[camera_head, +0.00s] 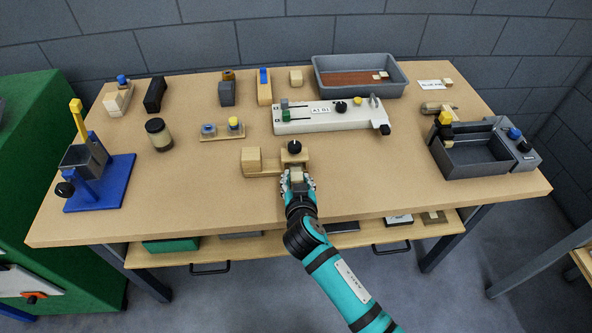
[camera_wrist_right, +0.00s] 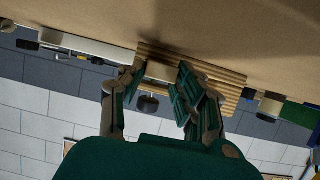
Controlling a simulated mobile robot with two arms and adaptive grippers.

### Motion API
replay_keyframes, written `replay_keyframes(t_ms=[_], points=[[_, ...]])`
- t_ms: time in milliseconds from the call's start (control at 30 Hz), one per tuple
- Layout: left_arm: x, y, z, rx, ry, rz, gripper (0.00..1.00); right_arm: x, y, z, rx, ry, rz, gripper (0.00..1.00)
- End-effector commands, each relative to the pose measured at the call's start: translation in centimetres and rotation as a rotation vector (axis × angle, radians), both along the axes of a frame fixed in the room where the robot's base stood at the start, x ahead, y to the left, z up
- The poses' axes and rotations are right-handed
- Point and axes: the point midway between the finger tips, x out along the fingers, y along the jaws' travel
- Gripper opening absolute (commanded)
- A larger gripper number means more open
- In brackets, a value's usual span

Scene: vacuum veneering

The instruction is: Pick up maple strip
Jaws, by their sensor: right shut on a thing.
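My right gripper (camera_head: 298,180) is at the front middle of the table, shut on a small pale wooden piece (camera_head: 297,176), which looks like the maple strip. In the right wrist view the fingers (camera_wrist_right: 157,82) stand on either side of this pale piece (camera_wrist_right: 160,71); most of it is hidden. A wooden fixture (camera_head: 262,168) with a raised block on its left and a black knob (camera_head: 294,147) lies just beyond the gripper. In the right wrist view its ribbed wood (camera_wrist_right: 225,77) shows close behind the fingers. Whether the piece touches the fixture I cannot tell. My left gripper is not in view.
A long white device (camera_head: 331,116) stands behind the fixture. A grey tray (camera_head: 334,91) is at the back, a grey box press (camera_head: 470,161) at the right, a blue-based tool (camera_head: 108,190) and a jar (camera_head: 158,134) at the left. The table front is clear on both sides.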

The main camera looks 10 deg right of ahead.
Motion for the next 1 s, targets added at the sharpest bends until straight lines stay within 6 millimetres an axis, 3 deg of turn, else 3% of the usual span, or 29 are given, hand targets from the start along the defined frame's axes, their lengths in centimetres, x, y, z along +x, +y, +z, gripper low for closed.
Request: replay_keyframes(t_ms=[267,367,1000], points=[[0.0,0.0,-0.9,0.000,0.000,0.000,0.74,0.0,0.0,0.5,0.004,-0.002,-0.002,0.18],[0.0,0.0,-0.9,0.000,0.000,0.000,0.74,-1.3,0.1,0.4,0.002,0.001,0.000,0.18],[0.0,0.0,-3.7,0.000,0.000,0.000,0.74,-13.9,0.6,0.3,0.002,0.003,0.000,0.18]])
